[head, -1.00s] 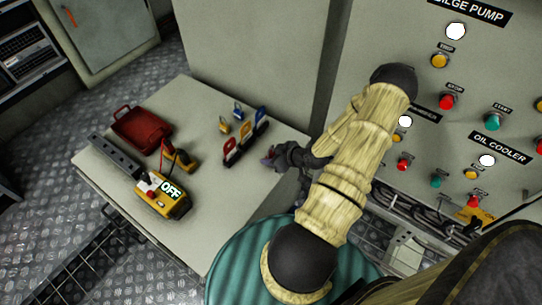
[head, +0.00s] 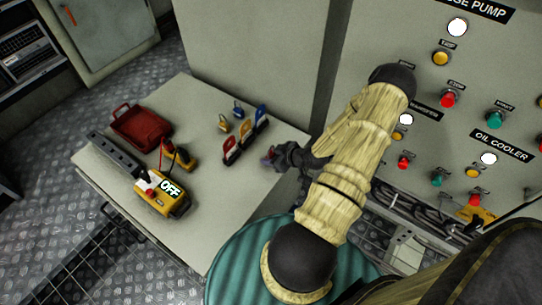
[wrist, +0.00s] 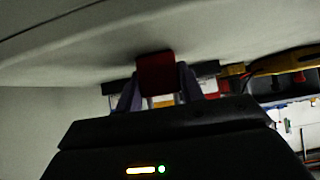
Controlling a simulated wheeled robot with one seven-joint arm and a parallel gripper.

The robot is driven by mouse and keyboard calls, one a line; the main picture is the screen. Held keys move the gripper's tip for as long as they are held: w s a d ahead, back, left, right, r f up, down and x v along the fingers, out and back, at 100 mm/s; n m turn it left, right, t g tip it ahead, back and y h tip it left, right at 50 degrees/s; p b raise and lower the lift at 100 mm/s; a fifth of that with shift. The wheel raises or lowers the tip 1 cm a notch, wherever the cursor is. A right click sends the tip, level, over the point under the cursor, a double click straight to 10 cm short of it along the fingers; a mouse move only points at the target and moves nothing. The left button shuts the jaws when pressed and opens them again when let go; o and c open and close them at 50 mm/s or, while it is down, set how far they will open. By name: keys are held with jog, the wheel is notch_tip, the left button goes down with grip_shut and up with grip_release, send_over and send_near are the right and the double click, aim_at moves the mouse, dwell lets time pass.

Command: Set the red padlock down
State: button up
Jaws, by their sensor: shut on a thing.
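The red padlock (wrist: 156,73) is between my gripper's two fingers in the wrist view, its red body facing the camera. In the head view only a small dark red part of the padlock (head: 268,158) shows at the fingertips. My gripper (head: 276,157) is shut on it, at the right part of the grey table top (head: 220,195). The fingers (wrist: 158,88) also show in the wrist view. I cannot tell whether the padlock touches the table.
A rack of red, yellow and blue tags (head: 246,136) stands left of my gripper, with two small padlocks (head: 231,118) behind it. The table's middle is clear. A control panel (head: 440,110) rises at right.

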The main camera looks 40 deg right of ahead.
jog(key=o, duration=0.9)
jog(key=shift+o, duration=0.2)
jog(key=shift+s, duration=0.1)
jog(key=p+v, duration=0.4)
jog(key=v, duration=1.3)
jog(key=shift+s, duration=0.2)
jog(key=shift+w, duration=0.1)
